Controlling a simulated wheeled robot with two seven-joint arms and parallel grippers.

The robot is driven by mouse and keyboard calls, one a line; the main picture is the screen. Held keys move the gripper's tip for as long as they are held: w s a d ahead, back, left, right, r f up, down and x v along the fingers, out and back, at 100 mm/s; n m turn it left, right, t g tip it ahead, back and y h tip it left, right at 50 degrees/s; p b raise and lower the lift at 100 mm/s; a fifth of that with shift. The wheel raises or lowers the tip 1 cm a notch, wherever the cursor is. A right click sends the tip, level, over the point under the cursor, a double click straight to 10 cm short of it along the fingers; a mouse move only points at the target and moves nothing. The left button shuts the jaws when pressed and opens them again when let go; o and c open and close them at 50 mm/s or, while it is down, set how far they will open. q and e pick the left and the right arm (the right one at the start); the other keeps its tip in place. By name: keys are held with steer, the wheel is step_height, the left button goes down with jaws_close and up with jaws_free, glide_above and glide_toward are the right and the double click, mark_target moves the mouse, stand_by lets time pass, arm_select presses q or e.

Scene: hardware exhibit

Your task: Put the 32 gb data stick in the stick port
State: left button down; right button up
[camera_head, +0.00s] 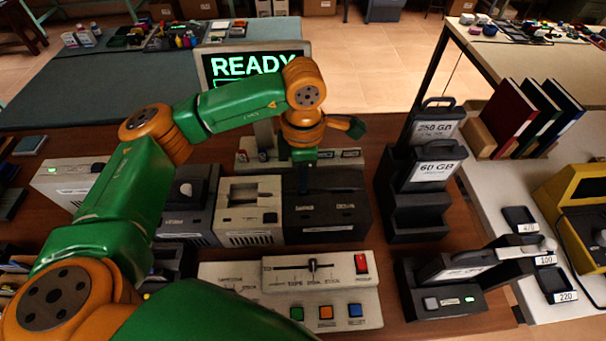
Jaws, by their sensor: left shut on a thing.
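My left gripper (304,172) points down over the back of a black unit (328,222) in the middle row of devices. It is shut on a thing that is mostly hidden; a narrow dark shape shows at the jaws. I cannot read a label on it or confirm that it is the 32 GB stick. I cannot pick out the stick port for certain, nor tell whether the held thing touches the black unit. My right gripper is not in view.
A monitor reading READY (254,66) stands behind my left arm. A beige unit (250,215) and a control panel (318,278) sit nearby. A stepped black rack (418,215) holds 250 GB and 60 GB cartridges. Books (530,115) stand at the right.

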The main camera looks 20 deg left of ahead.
arm_select(q)
steer(key=shift+f+b, duration=1.3)
steer(key=shift+f, duration=0.05)
steer(key=c, duration=0.9)
jaws_free()
steer(key=shift+r, duration=0.1)
step_height(320, 180, up, 8)
steer(key=p, duration=0.5)
steer(key=shift+r+p, duration=0.1)
steer(key=shift+p, duration=0.3)
